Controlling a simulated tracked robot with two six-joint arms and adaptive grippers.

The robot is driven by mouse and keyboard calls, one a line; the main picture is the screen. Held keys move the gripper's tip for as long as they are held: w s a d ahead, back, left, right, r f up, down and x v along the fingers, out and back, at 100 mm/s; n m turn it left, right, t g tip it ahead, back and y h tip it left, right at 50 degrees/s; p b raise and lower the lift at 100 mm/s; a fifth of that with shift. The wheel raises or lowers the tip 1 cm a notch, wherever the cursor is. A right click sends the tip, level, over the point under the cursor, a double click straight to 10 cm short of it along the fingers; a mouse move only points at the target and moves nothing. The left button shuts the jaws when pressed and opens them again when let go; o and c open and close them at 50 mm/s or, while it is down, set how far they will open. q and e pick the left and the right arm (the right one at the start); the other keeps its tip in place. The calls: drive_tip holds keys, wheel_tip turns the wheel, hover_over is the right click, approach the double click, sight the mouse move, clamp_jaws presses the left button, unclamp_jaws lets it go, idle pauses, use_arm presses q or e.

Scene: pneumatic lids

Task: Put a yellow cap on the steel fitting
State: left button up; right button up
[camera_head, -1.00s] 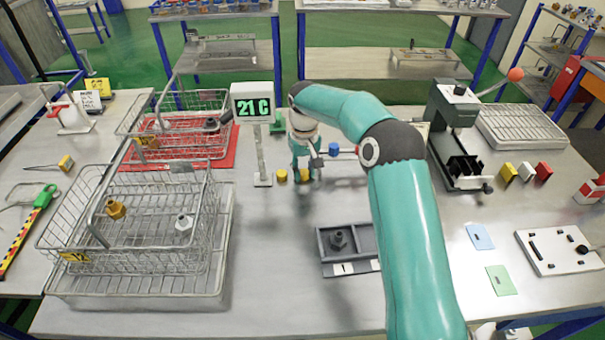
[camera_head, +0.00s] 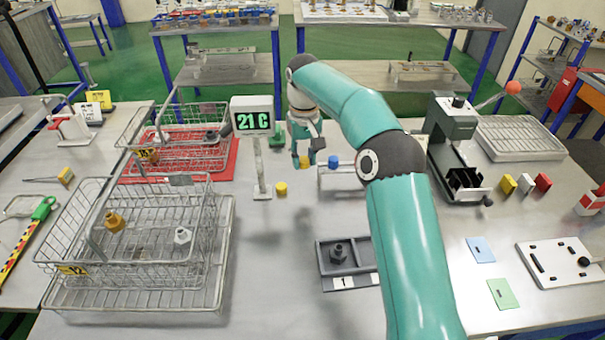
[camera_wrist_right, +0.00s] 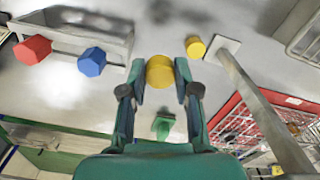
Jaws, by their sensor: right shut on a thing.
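My right gripper (camera_head: 304,160) is shut on a yellow cap (camera_wrist_right: 160,73), which sits between its fingertips in the wrist view. In the head view the cap shows just below the fingers, seemingly above the table. A second yellow cap (camera_head: 281,188) stands on the table to the left, by the foot of the sign post. The silver steel fitting (camera_head: 182,236) is in the front wire basket (camera_head: 205,262), right of a brass fitting (camera_head: 114,221). The gripper is up and to the right of this basket. My left gripper is not in view.
The post of the 21 C sign (camera_head: 259,170) stands between gripper and baskets. A blue cap (camera_wrist_right: 92,62) and a red cap (camera_wrist_right: 33,50) are beside a grey holder. A dark fitting (camera_head: 339,255) sits in a grey tray (camera_head: 365,266). The table left of that tray is clear.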

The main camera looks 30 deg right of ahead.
wheel_tip(320, 180, up, 10)
drive_tip(key=p, duration=0.4)
drive_tip(key=b, duration=0.9)
hover_over(340, 248)
drive_tip(key=w, duration=0.1)
wheel_tip(340, 248, down, 11)
drive_tip(key=shift+d+r, duration=0.1)
drive_tip(key=shift+r, duration=0.05)
drive_tip(key=shift+s+f, duration=0.25)
drive_tip(key=shift+s, duration=0.15)
drive_tip(key=shift+f+b, duration=1.2)
drive_tip(key=shift+f, duration=0.3)
drive_tip(key=shift+s+f+b, duration=0.1)
drive_tip(key=shift+f+b, duration=0.55)
drive_tip(key=shift+f, duration=0.3)
